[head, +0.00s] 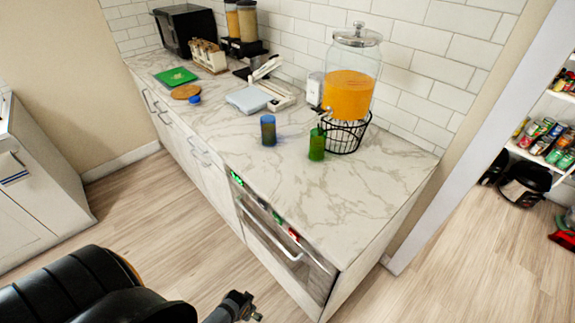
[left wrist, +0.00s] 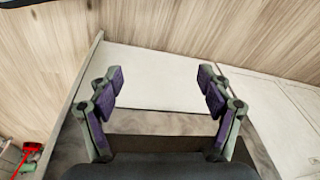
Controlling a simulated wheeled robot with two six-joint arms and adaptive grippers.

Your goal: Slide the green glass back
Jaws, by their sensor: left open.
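The green glass (head: 317,144) stands upright on the marble counter, just in front of the drink dispenser's wire stand. A blue glass (head: 268,130) stands to its left, apart from it. My left gripper (head: 240,306) is low at the bottom of the head view, in front of the counter and well away from both glasses. In the left wrist view my left gripper (left wrist: 160,82) has its purple-padded fingers spread with nothing between them. No glass shows in that view. My right gripper is not in view.
The dispenser (head: 348,95) with orange drink stands behind the green glass, close to the tiled wall. A scale (head: 249,100), green board (head: 175,76) and black oven (head: 185,28) stand further left. The counter's front right part (head: 340,205) is bare. Shelves (head: 548,150) are at right.

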